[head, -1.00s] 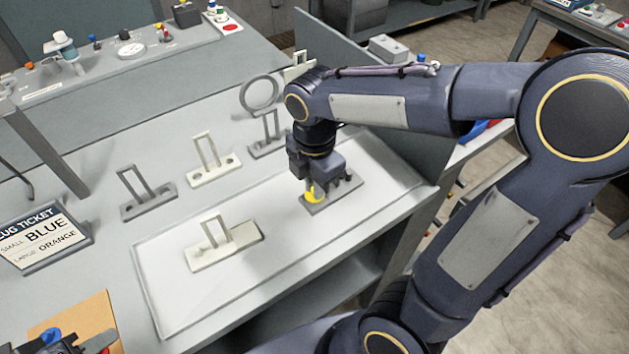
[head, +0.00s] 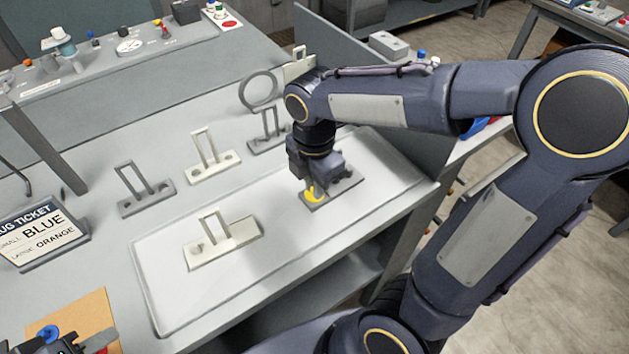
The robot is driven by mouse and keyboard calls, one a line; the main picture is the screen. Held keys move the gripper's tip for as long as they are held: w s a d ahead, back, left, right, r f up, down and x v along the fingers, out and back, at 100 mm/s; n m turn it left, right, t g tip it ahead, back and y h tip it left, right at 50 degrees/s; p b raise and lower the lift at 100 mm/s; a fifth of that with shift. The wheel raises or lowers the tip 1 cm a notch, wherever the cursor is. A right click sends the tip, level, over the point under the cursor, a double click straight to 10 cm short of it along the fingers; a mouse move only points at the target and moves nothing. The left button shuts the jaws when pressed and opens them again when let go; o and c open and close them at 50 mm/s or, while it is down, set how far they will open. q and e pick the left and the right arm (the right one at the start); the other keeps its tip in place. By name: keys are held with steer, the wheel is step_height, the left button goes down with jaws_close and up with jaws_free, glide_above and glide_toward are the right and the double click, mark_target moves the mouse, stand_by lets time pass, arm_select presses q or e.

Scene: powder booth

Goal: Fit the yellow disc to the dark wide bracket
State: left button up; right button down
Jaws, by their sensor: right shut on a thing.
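The yellow disc (head: 314,194) is at the left end of the dark wide bracket (head: 347,187), low over its base. My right gripper (head: 316,183) points down there and is shut on the yellow disc. The gripper hides part of the disc and most of the bracket's upright, so I cannot tell whether the disc is seated. The bracket stands on the pale rimmed mat (head: 160,300). My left gripper (head: 80,346) is cut off at the bottom left edge, and its jaws do not show clearly.
A cream bracket (head: 238,241) stands on the mat's left part. More brackets, dark (head: 146,198) and cream (head: 213,168), stand behind the mat. A ticket sign (head: 40,234) stands at left, above a brown card (head: 95,310) with a blue piece (head: 47,332).

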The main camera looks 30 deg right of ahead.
steer(key=c, duration=1.4)
jaws_free()
steer(key=shift+o, duration=0.2)
steer(key=shift+r+p, duration=0.4)
steer(key=shift+r, duration=3.55)
